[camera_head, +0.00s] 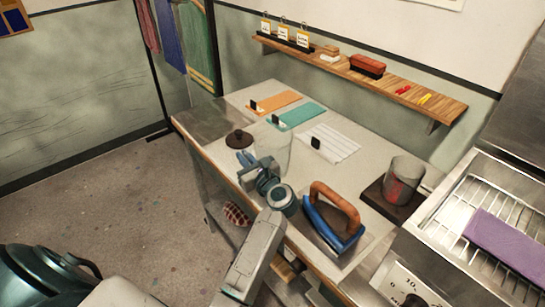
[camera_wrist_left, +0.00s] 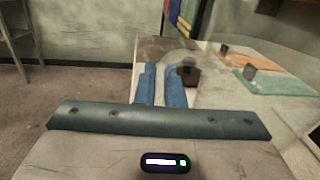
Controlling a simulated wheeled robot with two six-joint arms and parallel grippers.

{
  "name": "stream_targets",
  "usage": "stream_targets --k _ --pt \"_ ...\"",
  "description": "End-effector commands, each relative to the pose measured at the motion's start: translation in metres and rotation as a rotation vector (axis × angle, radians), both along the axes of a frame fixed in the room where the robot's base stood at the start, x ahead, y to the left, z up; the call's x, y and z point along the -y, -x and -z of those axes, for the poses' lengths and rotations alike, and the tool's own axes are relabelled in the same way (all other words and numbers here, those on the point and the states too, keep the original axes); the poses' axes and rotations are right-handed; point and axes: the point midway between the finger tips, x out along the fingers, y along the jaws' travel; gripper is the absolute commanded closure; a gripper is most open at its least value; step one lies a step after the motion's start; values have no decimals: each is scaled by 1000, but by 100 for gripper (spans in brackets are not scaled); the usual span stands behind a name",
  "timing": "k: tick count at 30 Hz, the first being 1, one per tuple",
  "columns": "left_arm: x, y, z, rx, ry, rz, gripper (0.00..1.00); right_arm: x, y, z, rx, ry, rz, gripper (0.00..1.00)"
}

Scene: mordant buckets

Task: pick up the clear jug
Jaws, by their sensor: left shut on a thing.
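The clear jug (camera_head: 277,143) is see-through and stands upright at the front left part of the table in the head view. My left gripper (camera_head: 254,162), with blue fingers, is at its near left side and shut on it; which part lies between the fingers is hard to see. In the left wrist view the two blue fingers (camera_wrist_left: 161,84) point forward with a narrow gap, and only faint outlines of the jug show around them. I cannot tell whether the jug's base touches the table. My right gripper is not in view.
A dark round lid (camera_head: 238,139) lies just left of the jug. Orange (camera_head: 276,102), teal (camera_head: 297,116) and white cloths lie behind.

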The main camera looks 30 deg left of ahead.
Motion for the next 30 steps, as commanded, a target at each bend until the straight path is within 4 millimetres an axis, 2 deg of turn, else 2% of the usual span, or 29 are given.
stream_targets --k 1,30 --pt "1 1 5 -10 5 0 100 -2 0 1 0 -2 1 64" --pt "1 0 5 -9 6 1 100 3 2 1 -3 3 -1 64"
